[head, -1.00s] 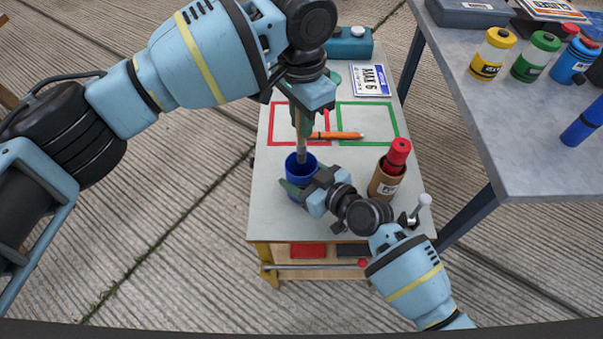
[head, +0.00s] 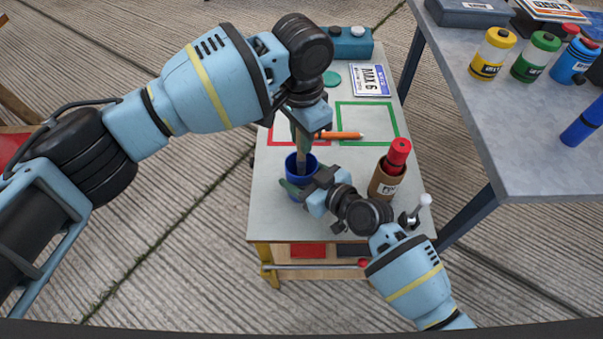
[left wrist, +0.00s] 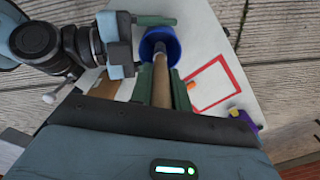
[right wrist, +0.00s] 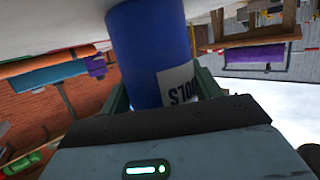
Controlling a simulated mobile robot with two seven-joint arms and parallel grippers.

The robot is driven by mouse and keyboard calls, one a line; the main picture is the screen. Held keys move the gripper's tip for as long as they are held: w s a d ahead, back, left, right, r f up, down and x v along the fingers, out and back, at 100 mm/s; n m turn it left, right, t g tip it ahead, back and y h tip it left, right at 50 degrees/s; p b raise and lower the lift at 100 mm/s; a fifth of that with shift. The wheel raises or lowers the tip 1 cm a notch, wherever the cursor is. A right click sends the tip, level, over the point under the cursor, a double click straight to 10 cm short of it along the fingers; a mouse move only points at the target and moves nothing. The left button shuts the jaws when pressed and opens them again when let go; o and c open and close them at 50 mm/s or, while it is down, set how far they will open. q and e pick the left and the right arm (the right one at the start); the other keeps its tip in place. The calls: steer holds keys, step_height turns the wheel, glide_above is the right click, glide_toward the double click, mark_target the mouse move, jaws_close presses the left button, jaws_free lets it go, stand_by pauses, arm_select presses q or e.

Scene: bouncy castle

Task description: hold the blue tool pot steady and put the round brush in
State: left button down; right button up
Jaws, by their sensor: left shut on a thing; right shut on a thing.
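The blue tool pot (head: 299,190) stands upright at the front left of the small grey table. My right gripper (head: 303,190) is shut on it from the right; the pot fills the right wrist view (right wrist: 145,50), its white label partly showing. My left gripper (head: 300,140) is above the pot, shut on the round brush (head: 301,157). The brush points down and its lower end is inside the pot's mouth. The left wrist view also shows the brush (left wrist: 162,78) running into the pot (left wrist: 150,44). The brush's lower tip is hidden in the pot.
A brown holder (head: 383,187) with a red-topped item stands right of the pot. An orange marker (head: 343,135) lies behind, across the red and green outlined squares. A plate reading MAX 6 (head: 371,80) lies farther back. A higher grey table (head: 540,150) with bottles is at right.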

arm_select(q)
steer(key=c, duration=1.3)
jaws_free()
steer(key=shift+o, duration=0.2)
step_height(320, 180, up, 12)
steer(key=shift+r, duration=0.1)
arm_select(e)
steer(key=o, duration=1.3)
steer(key=v, duration=1.2)
